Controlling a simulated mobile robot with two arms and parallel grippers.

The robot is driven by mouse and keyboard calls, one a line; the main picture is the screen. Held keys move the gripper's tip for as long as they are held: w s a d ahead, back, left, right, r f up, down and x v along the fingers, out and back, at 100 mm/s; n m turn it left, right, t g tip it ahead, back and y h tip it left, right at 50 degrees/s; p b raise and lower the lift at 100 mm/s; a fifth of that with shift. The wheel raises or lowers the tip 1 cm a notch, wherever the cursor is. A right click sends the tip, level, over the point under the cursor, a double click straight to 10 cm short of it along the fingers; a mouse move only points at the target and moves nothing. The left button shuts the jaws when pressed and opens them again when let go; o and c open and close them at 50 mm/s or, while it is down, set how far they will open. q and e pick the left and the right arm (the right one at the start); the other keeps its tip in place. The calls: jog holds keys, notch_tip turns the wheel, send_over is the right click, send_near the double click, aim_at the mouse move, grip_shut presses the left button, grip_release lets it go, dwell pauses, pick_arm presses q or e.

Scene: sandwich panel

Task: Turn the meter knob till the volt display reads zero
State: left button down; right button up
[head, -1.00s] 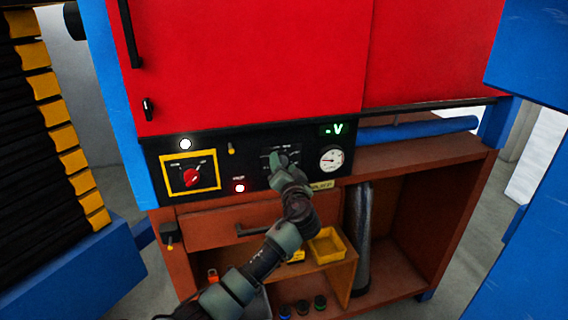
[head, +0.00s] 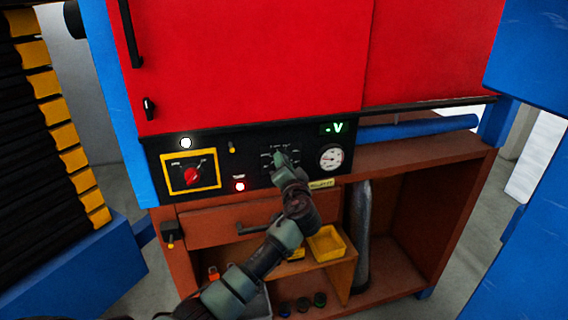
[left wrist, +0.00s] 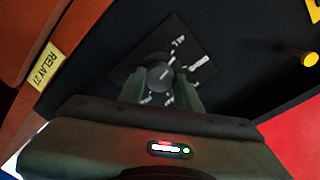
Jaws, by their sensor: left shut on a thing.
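The meter knob (left wrist: 158,76) is a dark round knob on a dark square plate with white marks, seen in the left wrist view. My left gripper (left wrist: 160,88) is shut on it, one finger on each side. In the head view my left gripper (head: 281,160) covers the knob at the panel. The volt display (head: 333,128) glows green at the panel's upper right and reads a dash and "V"; no digit can be made out. A round white dial gauge (head: 331,159) sits below it. My right gripper is not in view.
A drawer handle (head: 256,229) and yellow bin (head: 327,243) lie below.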

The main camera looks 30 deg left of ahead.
pick_arm(q)
jog(key=shift+d+m+g+p, duration=0.1)
jog(key=shift+m+g+p, duration=0.2)
jog(key=shift+m+p, duration=2.1)
jog(key=shift+m+b, duration=0.75)
jog(key=shift+m, duration=0.15)
jog(key=c, duration=1)
grip_release()
